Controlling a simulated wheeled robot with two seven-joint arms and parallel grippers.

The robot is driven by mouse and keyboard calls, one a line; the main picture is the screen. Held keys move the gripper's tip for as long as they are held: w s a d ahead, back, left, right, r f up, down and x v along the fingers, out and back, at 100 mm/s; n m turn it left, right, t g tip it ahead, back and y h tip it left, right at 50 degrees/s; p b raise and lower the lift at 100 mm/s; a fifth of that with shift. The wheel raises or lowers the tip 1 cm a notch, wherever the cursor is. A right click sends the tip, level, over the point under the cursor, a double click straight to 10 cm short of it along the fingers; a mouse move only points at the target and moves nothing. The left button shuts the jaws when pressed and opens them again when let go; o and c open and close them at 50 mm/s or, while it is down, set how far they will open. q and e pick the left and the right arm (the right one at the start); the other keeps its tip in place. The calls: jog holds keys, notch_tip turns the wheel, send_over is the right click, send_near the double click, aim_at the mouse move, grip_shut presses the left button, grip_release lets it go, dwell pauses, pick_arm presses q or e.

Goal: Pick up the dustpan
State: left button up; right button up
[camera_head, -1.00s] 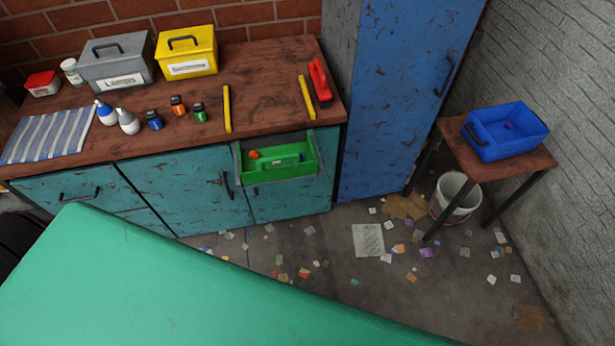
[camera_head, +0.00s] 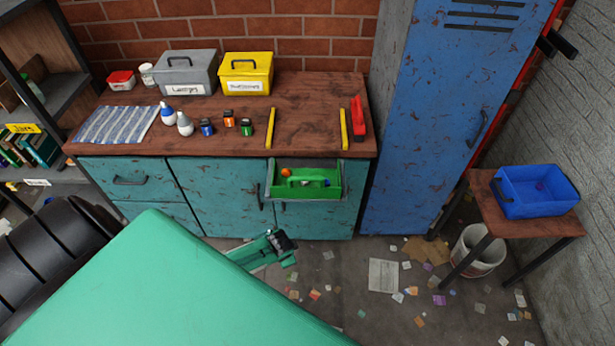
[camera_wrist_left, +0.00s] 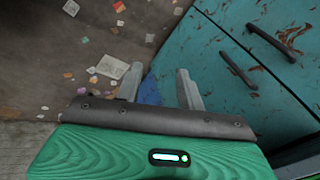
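I cannot make out a clear dustpan in either view. A small red object with a raised handle-like part (camera_head: 358,118) lies at the right end of the wooden worktop; its kind is unclear. My left gripper (camera_head: 284,242) is low in front of the teal cabinets, beyond my large green arm link. In the left wrist view the two grey fingers (camera_wrist_left: 157,82) stand apart with nothing held between them. A blue patch (camera_wrist_left: 150,90) shows behind them, apparently the locker. My right gripper is out of view.
The cabinet's open drawer holds a green tray (camera_head: 322,190). A blue locker (camera_head: 430,130) stands right of it. A small table (camera_head: 490,215) carries a blue bin (camera_head: 537,190); a white bucket (camera_head: 478,252) stands below. Paper scraps litter the floor. Shelves (camera_head: 55,90) stand at the left.

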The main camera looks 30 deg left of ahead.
aim_at(301, 178)
pick_arm(q)
jog(key=w+d+r+m+t+y+p, duration=0.15)
jog(key=w+r, duration=0.25)
jog(key=r, duration=1.3)
jog(key=w+d+r+m+t+p, duration=0.1)
jog(key=w+r+m+p, duration=0.2)
jog(key=r, duration=1.5)
jog(key=shift+g, duration=0.25)
jog(key=x, duration=0.4)
jog(key=p+x, duration=0.1)
jog(key=x, duration=0.4)
jog(key=shift+s+a, duration=0.15)
jog(key=shift+a, duration=0.1)
jog(key=shift+w+a+f+p, duration=0.25)
jog(key=shift+f+p, duration=0.1)
jog(key=shift+p, duration=0.2)
jog(key=p+x, duration=0.1)
jog(key=x, duration=0.2)
jog(key=shift+a, duration=0.1)
jog(key=shift+w+a+f, duration=0.15)
jog(key=shift+w+f, duration=0.1)
jog(key=shift+f, duration=0.3)
grip_shut()
